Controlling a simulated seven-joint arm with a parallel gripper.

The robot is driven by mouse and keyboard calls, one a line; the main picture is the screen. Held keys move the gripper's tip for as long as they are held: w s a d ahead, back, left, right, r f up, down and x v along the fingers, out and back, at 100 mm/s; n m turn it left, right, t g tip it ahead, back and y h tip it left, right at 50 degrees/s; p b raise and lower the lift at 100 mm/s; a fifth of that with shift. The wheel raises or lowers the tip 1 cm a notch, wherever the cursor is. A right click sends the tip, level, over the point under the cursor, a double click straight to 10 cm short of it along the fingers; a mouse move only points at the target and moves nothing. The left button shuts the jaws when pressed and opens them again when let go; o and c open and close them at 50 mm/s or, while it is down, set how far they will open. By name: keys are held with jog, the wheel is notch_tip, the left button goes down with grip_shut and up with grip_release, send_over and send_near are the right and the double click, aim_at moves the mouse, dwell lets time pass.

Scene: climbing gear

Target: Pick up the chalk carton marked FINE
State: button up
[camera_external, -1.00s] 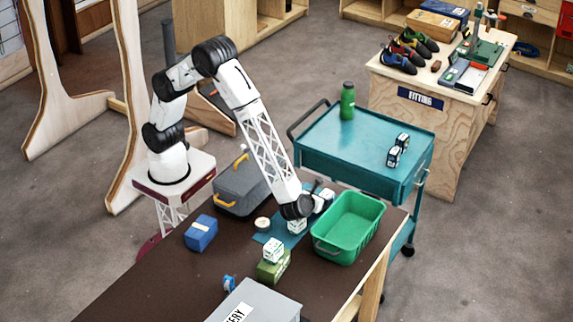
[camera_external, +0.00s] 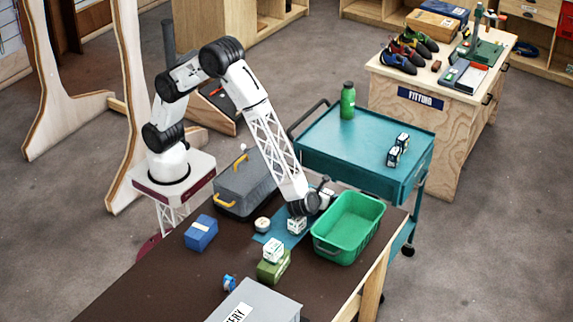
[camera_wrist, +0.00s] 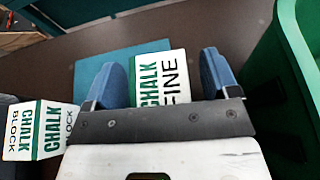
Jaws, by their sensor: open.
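The white carton marked CHALK FINE (camera_wrist: 150,88), with green and black print, lies ahead of my gripper in the wrist view, over the teal mat (camera_wrist: 92,66). My gripper (camera_wrist: 160,66) is open, its two blue fingers on either side of the carton. Gaps show beside the fingers, and the near end of the carton is hidden by the dark gripper bar. A second white carton, marked CHALK BLOCK (camera_wrist: 32,132), is at the left, outside the fingers. In the external view, a white carton (camera_external: 297,225) stands just below my wrist; its mark is unreadable.
A green bin (camera_external: 349,226) stands close on the right, its wall (camera_wrist: 292,70) rising beside my gripper. Another white carton (camera_external: 273,249) sits on a green box (camera_external: 273,268).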

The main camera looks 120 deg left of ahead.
dwell(0.5)
jog(key=c, duration=1)
jog(key=shift+c, duration=0.2)
jog(key=shift+r, duration=5)
